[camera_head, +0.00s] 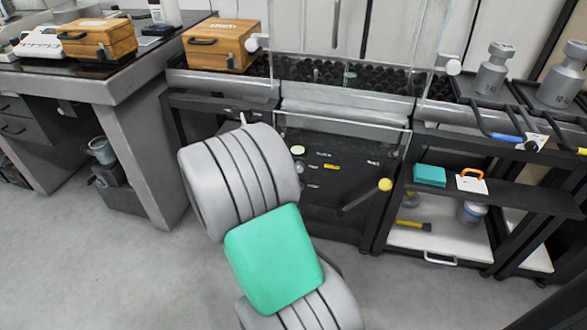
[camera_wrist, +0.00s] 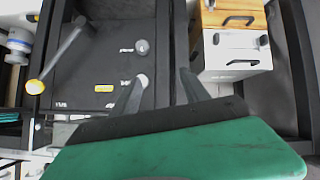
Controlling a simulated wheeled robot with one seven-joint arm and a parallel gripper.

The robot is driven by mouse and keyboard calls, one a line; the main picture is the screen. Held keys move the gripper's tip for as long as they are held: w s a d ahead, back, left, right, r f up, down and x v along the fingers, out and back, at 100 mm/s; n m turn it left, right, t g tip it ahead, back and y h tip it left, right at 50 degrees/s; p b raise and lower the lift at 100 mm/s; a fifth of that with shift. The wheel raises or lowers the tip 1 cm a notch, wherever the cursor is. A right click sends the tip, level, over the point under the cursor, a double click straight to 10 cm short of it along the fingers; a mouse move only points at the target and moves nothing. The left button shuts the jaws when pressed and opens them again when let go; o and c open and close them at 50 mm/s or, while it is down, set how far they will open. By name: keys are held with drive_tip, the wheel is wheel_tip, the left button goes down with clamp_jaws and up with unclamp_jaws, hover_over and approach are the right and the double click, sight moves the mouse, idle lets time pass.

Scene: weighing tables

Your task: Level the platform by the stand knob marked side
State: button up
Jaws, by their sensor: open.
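The dark front panel (camera_head: 335,205) of the stand carries pale round knobs and small white and yellow labels, too small to read, so I cannot tell which knob is marked side. In the wrist view, one knob (camera_wrist: 142,46) sits beside a white label, and another knob (camera_wrist: 141,80) sits near a yellow label (camera_wrist: 104,88). My gripper (camera_wrist: 163,74) is open, with its left fingertip close to the lower knob; I cannot tell whether they touch. In the head view my arm hides most of the gripper. A lever with a yellow end (camera_head: 385,184) crosses the panel.
A clear-walled box with black pellets (camera_head: 345,74) stands above the panel. Grey weights (camera_head: 493,72) stand at right, over a shelf with a teal box (camera_head: 430,175). Wooden cases (camera_head: 222,45) stand at left. The grey floor (camera_head: 130,270) is clear in front.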

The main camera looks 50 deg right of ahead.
drive_tip(key=d+f+h+b, duration=0.2)
drive_tip(key=d+f, duration=0.1)
drive_tip(key=d, duration=1)
drive_tip(key=shift+m+h, duration=0.3)
drive_tip(key=shift+h, duration=0.1)
drive_tip(key=shift+c, duration=0.4)
clamp_jaws()
